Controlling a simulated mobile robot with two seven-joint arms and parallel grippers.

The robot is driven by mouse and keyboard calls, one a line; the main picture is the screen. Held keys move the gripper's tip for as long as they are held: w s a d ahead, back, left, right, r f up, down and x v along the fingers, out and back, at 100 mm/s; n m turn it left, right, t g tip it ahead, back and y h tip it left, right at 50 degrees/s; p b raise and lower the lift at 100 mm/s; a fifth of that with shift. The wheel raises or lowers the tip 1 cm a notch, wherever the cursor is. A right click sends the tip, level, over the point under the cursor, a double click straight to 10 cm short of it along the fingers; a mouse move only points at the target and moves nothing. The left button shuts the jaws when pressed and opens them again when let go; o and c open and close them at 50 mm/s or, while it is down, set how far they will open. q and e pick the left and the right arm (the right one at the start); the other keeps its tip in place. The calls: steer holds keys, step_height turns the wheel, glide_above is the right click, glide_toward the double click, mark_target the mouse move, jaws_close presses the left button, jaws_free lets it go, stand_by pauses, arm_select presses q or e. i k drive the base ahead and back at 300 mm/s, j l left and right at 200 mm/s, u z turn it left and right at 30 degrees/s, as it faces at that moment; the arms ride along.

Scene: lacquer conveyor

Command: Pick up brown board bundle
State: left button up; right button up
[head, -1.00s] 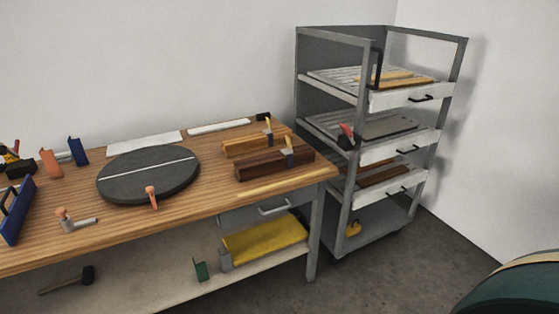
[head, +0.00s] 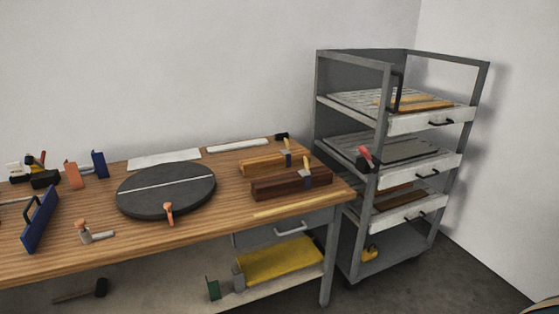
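A dark brown board bundle (head: 280,185) lies on the right part of the wooden workbench, with a clamp (head: 306,171) across it. A lighter orange-brown board bundle (head: 262,165) lies just behind it, also with a clamp (head: 288,154). Brown boards (head: 398,199) also lie on a lower shelf of the rack. Neither of my grippers shows in the head view, so I cannot see whether they are open or shut.
A round dark turntable (head: 150,198) stands on the workbench (head: 115,240), left of the bundles. A thin wooden strip (head: 300,205) lies along the front edge. A grey rack (head: 352,236) with drawers stands close to the bench's right end. Floor shows at lower right.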

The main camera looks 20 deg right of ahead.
mark_target(274, 187)
steer(key=i+j+z, duration=0.15)
steer(key=i+j, duration=0.3)
steer(key=i, duration=0.15)
steer(key=i+j+z, duration=0.1)
steer(key=i+j, duration=0.4)
steer(key=i+l, duration=0.05)
steer(key=i, duration=0.05)
